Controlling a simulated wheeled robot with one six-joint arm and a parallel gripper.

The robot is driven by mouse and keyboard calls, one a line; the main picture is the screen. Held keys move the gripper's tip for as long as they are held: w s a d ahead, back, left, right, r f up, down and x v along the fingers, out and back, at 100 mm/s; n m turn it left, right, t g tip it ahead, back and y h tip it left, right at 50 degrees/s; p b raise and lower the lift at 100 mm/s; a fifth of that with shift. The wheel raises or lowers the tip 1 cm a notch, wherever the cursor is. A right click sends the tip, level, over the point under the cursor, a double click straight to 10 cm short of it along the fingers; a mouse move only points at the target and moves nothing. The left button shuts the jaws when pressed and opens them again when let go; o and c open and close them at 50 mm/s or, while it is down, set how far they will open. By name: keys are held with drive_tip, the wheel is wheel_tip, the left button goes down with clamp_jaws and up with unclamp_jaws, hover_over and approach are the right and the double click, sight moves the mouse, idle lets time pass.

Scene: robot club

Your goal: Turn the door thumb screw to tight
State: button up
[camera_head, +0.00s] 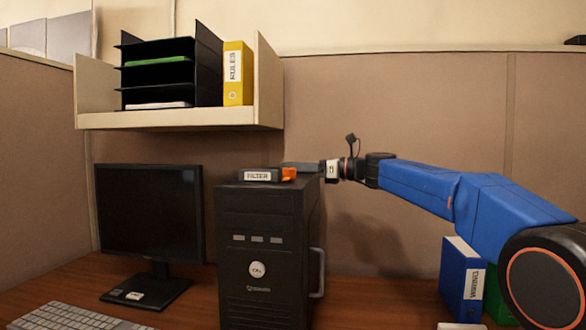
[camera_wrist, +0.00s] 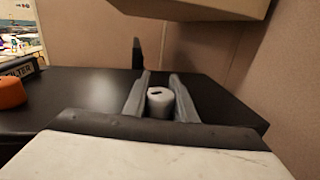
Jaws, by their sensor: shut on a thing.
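The door thumb screw (camera_wrist: 160,101) is a small light-grey round knob with a dark mark on its top, standing on the black top of the computer tower. My gripper (camera_wrist: 158,92) is shut on it, with one grey finger on each side. In the head view my gripper (camera_head: 302,167) reaches in from the right, low over the back of the tower (camera_head: 262,250). The thumb screw cannot be made out there. How tight it is cannot be told.
A box labelled FILTER (camera_head: 258,175) and an orange object (camera_head: 289,174) lie on the tower top, left of my gripper. A shelf (camera_head: 180,119) hangs above. A monitor (camera_head: 150,220) stands left, and blue (camera_head: 462,280) and green binders stand right. A handle (camera_head: 319,272) sticks out of the tower's right side.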

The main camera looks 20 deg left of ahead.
drive_tip(key=shift+w+r+m+t, duration=0.15)
drive_tip(key=shift+m+t, duration=0.3)
drive_tip(key=shift+t, duration=0.25)
drive_tip(key=shift+w+f+m+t, duration=0.15)
drive_tip(key=shift+m+t, duration=0.3)
drive_tip(key=shift+t, duration=0.25)
drive_tip(key=shift+r, duration=0.1)
drive_tip(key=o, duration=1)
drive_tip(key=shift+o, duration=0.2)
drive_tip(key=shift+d, duration=0.1)
drive_tip(key=s+d, duration=0.1)
drive_tip(key=d, duration=1.6)
drive_tip(key=shift+s, duration=0.4)
drive_tip(key=shift+d, duration=0.1)
